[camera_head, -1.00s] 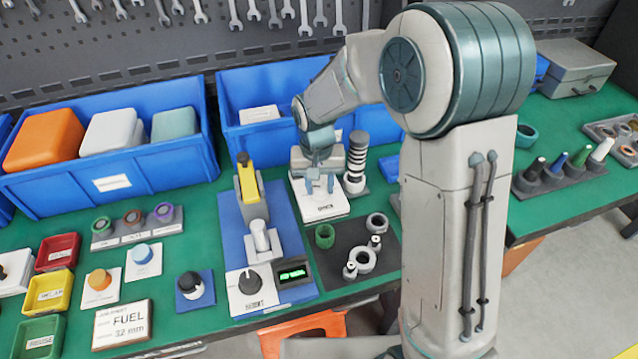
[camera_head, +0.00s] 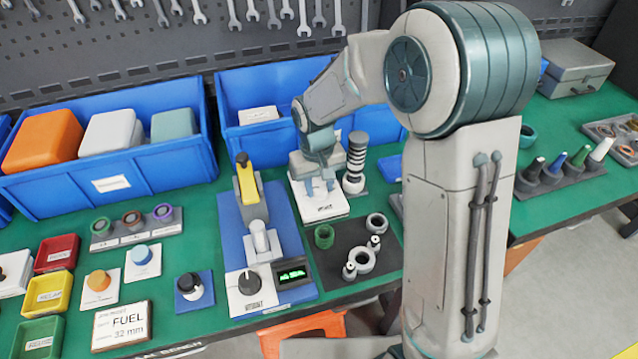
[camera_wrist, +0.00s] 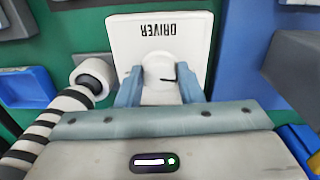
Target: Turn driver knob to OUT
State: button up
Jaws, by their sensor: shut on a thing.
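The driver knob (camera_wrist: 158,66) is a round white knob with a short dark mark, on a white plate (camera_wrist: 120,30) lettered DRIVER, which reads upside down in the wrist view. My gripper (camera_wrist: 160,88) is shut on the knob, one blue finger on each side. The knob's dark mark points toward the right finger in the wrist view. In the head view my gripper (camera_head: 318,190) is low over the driver plate (camera_head: 322,209), and its fingers hide the knob. I cannot make out an OUT label in either view.
A striped stack of rings (camera_head: 355,160) stands close to the right of my gripper. A blue fixture with a yellow lever (camera_head: 248,185) is to the left. A dark mat (camera_head: 340,237) with several rings lies in front. A blue bin (camera_head: 280,85) is behind.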

aim_at(317, 189)
jog(key=o, duration=1)
jog(key=shift+c, duration=0.2)
notch_tip(317, 189, up, 14)
jog(key=shift+a, duration=0.3)
